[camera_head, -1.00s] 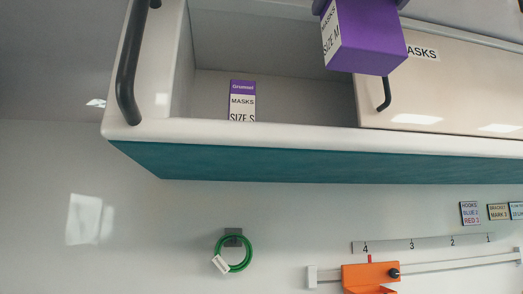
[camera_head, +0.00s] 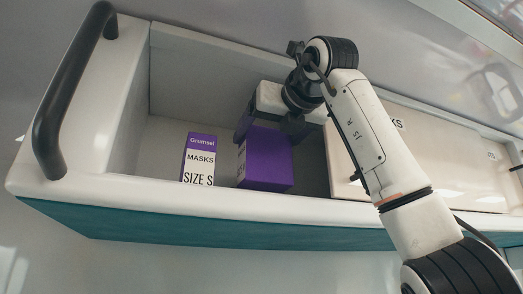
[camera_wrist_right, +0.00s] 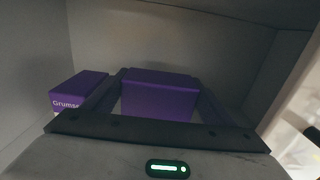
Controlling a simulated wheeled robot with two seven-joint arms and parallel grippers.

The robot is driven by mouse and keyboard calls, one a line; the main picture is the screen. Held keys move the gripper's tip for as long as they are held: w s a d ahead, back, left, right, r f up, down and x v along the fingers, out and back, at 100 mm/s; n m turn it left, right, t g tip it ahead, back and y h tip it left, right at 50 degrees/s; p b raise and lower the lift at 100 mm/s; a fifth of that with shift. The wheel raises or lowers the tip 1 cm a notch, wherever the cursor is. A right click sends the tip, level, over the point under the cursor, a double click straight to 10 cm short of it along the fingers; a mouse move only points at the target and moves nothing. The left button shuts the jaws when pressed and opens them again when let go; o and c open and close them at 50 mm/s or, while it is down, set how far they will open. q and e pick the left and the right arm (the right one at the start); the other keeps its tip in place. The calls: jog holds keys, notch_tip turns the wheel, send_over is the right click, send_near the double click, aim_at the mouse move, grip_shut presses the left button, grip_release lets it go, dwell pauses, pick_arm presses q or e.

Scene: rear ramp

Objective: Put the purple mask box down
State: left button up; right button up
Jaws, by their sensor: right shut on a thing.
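The purple mask box (camera_head: 266,160) is inside the open cabinet compartment (camera_head: 190,65), on its right side in the head view. My right gripper (camera_head: 264,128) reaches in from the right and is shut on this box. In the right wrist view, the purple box (camera_wrist_right: 158,95) sits between the two dark fingers. Its label is mostly turned away. I cannot tell whether its underside touches the compartment floor. My left gripper is not in view.
A second purple and white box (camera_head: 198,160), marked Masks Size S, stands to the left with a gap. The compartment has a white front lip (camera_head: 120,196). A cream sliding door (camera_head: 430,160) closes the right side. A dark handle (camera_head: 70,95) is at the left.

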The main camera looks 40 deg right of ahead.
aim_at(262, 157)
jog(key=shift+x, duration=1.05)
jog(key=shift+w+f, duration=0.1)
jog(key=shift+f, duration=1.6)
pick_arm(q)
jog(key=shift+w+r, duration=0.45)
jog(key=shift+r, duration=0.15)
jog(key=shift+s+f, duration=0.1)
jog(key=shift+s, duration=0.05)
pick_arm(e)
jog(key=o, duration=0.7)
jog(key=shift+f, duration=0.15)
jog(key=o, duration=0.4)
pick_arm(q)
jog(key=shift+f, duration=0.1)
pick_arm(e)
jog(key=shift+o, duration=0.2)
